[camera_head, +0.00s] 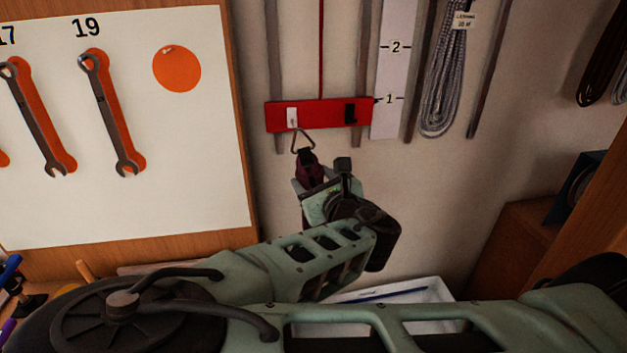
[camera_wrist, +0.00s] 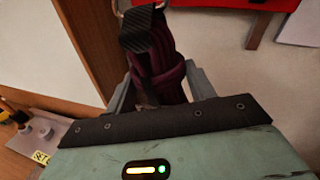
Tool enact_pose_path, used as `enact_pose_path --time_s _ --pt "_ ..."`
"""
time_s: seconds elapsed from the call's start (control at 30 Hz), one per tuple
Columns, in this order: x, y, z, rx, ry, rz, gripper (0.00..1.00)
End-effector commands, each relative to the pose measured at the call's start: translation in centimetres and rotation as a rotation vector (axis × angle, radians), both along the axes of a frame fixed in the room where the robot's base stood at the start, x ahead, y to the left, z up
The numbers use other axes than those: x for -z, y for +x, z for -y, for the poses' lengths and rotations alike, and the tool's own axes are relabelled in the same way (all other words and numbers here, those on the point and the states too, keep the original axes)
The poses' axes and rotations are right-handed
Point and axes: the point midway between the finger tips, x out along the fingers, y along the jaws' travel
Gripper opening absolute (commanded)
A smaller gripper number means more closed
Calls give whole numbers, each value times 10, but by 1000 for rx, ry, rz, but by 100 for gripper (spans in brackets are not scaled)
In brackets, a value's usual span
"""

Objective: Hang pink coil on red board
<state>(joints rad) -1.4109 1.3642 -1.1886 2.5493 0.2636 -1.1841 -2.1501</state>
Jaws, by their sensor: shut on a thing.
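The red board (camera_head: 320,117) is a horizontal bar on the pale wall, with a white hook (camera_head: 292,117) at its left and a black hook (camera_head: 350,113) at its right. My gripper (camera_head: 316,180) is below the board, shut on the dark pinkish-maroon coil (camera_head: 309,172). The coil is upright, with a black strap and a metal ring (camera_head: 302,141) on top. The ring is just under the white hook; I cannot tell whether they touch. The wrist view shows the coil (camera_wrist: 170,62) between my fingers, the ring cut off at the top edge, and part of the red board (camera_wrist: 235,3).
A white tool board (camera_head: 200,170) with wrenches hangs at the left. A grey coil (camera_head: 443,80) hangs at the right, beside a numbered white strip (camera_head: 390,75). A white tray (camera_head: 430,293) lies below. The wall just right of my gripper is bare.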

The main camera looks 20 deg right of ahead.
Motion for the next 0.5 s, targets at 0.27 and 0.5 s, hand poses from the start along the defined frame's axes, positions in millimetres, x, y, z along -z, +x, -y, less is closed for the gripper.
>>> enact_pose_path --time_s 0.27,0.5 --pt "0 8 2 0 1 3 7" --pt "1 21 5 1 0 3 7"
